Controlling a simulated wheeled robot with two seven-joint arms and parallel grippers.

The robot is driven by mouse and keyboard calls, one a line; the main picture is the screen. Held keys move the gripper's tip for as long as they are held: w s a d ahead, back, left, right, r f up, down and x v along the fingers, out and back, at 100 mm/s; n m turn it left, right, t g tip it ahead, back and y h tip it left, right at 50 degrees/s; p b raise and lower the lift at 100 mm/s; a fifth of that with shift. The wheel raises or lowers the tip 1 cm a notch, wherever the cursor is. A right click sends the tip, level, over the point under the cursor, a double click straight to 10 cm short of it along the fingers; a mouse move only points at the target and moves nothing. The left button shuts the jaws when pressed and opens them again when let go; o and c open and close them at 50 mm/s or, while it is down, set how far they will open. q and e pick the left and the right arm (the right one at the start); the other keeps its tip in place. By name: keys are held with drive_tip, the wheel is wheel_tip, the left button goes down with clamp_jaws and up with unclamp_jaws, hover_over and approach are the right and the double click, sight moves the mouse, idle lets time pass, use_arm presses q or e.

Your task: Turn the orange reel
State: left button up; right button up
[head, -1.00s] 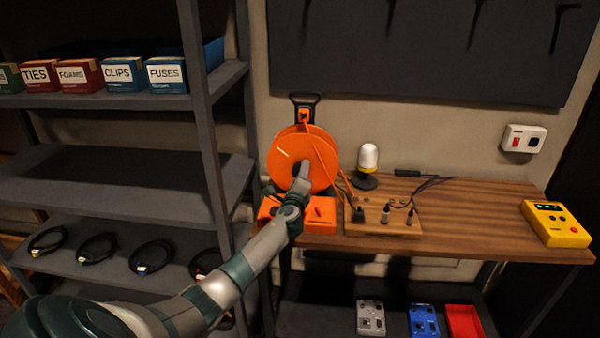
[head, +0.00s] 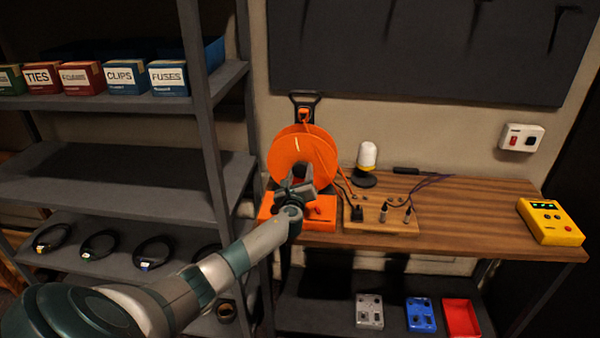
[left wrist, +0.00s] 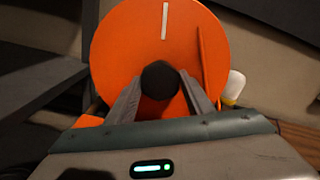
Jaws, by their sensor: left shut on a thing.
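The orange reel (head: 290,155) stands upright on its orange base (head: 320,210) at the left end of the wooden desk; it also shows in the left wrist view (left wrist: 120,40). A white stripe on its face points up. My left gripper (head: 296,182) is in front of the lower part of the reel. In the left wrist view its two fingers (left wrist: 160,98) are shut on a dark round crank knob (left wrist: 160,80) on the reel's face. The knob is hidden behind the gripper in the head view. My right gripper is not in view.
A wooden board (head: 385,222) with plugs and a white-topped lamp (head: 366,158) stand right of the reel. A yellow box (head: 550,222) sits at the desk's right end. A grey shelf (head: 110,180) is close on the left. The desk's right middle is clear.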

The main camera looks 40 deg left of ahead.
use_arm(q)
drive_tip(key=shift+f, duration=0.15)
drive_tip(key=o, duration=1.5)
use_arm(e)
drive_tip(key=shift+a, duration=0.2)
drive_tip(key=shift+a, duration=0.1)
use_arm(q)
drive_tip(key=shift+s, duration=0.1)
drive_tip(key=shift+v, duration=0.85)
drive_tip(key=b+v, duration=0.2)
drive_tip(key=v, duration=1.3)
drive_tip(key=shift+s+b, duration=0.3)
drive_tip(key=shift+b, duration=0.05)
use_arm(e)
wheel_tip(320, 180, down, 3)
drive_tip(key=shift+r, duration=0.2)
